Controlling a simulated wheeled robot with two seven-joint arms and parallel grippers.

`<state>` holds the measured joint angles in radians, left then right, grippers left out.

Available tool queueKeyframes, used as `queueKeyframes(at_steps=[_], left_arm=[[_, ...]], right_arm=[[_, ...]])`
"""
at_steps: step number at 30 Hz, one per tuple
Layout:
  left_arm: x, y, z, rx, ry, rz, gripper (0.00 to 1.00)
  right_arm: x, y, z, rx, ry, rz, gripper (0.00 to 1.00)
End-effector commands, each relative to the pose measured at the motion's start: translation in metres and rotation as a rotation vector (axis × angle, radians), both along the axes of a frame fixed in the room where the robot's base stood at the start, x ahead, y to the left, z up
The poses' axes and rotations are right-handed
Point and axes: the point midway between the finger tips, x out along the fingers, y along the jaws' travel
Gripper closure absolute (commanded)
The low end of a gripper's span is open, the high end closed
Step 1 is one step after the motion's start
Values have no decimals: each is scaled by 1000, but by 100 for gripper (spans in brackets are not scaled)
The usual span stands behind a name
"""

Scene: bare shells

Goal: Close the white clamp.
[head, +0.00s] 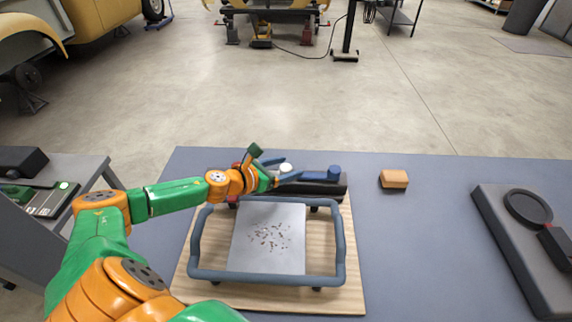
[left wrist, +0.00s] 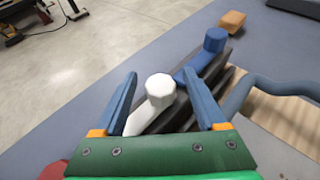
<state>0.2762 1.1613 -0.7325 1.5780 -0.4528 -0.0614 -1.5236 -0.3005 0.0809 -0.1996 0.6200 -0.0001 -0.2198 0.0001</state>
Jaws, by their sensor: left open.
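The white clamp (left wrist: 148,108) has a pale lever with a round knob on its end. It sits in the dark clamp bar (head: 318,188) at the back edge of the framed board, left of a blue clamp (head: 334,171); the blue clamp also shows in the left wrist view (left wrist: 205,55). My left gripper (left wrist: 160,80) is open, with one blue finger on each side of the white lever. I cannot tell whether the fingers touch it. In the head view my left gripper (head: 281,167) hides most of the white clamp; only its knob (head: 286,168) shows. My right gripper is not in view.
A blue-grey tubular frame (head: 340,240) surrounds a speckled sheet (head: 250,250) on a wooden board (head: 355,290). Something red shows left of the white clamp, partly hidden by my gripper. A tan block (head: 394,179) and a dark case (head: 510,250) lie to the right. The table between is clear.

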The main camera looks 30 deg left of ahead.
Motion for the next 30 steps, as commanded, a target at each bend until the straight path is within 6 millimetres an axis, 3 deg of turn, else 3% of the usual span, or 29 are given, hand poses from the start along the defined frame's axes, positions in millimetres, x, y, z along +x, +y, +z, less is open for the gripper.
queueKeyframes(at_steps=[8,15,17,30], left_arm=[[1,-1,-1,0,0,-2,26],[1,-1,-1,0,0,-2,89],[1,-1,-1,0,0,-2,100],[1,-1,-1,-1,0,-2,100]], right_arm=[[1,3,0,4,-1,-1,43],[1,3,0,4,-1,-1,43],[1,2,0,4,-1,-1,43],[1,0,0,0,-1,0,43]])
